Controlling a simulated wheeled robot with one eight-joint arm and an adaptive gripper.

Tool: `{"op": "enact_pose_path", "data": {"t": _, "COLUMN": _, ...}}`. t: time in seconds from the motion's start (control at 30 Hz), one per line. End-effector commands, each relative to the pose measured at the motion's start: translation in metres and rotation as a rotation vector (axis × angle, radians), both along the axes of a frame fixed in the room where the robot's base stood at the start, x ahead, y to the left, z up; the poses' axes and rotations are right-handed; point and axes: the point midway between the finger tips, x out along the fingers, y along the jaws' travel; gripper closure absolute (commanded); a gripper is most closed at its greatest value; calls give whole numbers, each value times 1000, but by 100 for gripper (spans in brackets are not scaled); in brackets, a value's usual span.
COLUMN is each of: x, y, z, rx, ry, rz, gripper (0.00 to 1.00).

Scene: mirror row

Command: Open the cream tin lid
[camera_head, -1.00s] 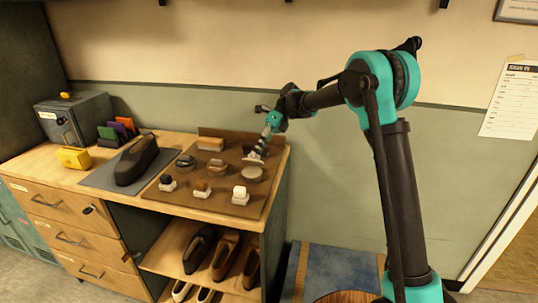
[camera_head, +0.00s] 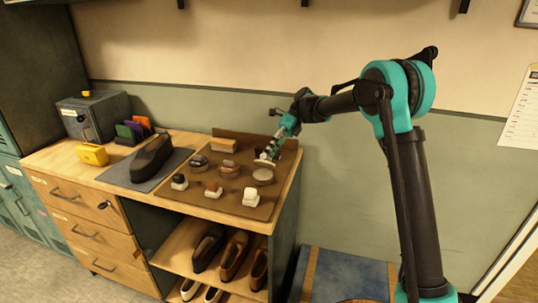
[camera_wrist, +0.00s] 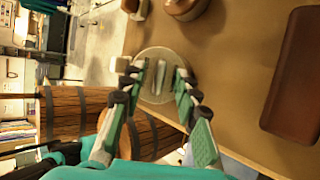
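The cream tin, a round grey tin (camera_head: 263,177) with a flat pale lid, stands near the right edge of the brown mat on the counter. In the wrist view the tin (camera_wrist: 155,72) is seen from above, with a raised pale bar across its lid. My gripper (camera_head: 266,157) is just behind and above the tin in the head view. In the wrist view my gripper (camera_wrist: 158,73) is open, with one finger to each side of the lid bar and nothing held. The lid looks to be on the tin. I cannot tell whether the fingertips touch it.
The brown mat (camera_head: 195,192) also bears several tins, small white-based items and a tan block (camera_head: 222,145). A black shoe (camera_head: 151,158) lies on a grey mat to the left. Shoes fill the shelf below. A brown block (camera_wrist: 297,75) lies right of the tin in the wrist view.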

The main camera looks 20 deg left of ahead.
Motion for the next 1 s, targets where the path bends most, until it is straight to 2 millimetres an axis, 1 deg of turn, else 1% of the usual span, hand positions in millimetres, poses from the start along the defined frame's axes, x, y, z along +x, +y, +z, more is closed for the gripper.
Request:
{"op": "enact_pose_path", "data": {"t": 0.17, "x": 0, "y": 0, "z": 5, "rx": 0, "ry": 0, "rz": 0, "gripper": 69}}
{"op": "enact_pose_path", "data": {"t": 0.27, "x": 0, "y": 0, "z": 17, "rx": 0, "ry": 0, "rz": 0, "gripper": 69}}
{"op": "enact_pose_path", "data": {"t": 0.5, "x": 0, "y": 0, "z": 62, "rx": 0, "ry": 1, "rz": 0, "gripper": 69}}
{"op": "enact_pose_path", "data": {"t": 0.7, "x": 0, "y": 0, "z": 90, "rx": 0, "ry": 0, "rz": 0, "gripper": 69}}
{"op": "enact_pose_path", "data": {"t": 0.83, "x": 0, "y": 0, "z": 98, "rx": 0, "ry": 0, "rz": 0, "gripper": 69}}
{"op": "enact_pose_path", "data": {"t": 1.0, "x": 0, "y": 0, "z": 100, "rx": 0, "ry": 0, "rz": 0, "gripper": 69}}
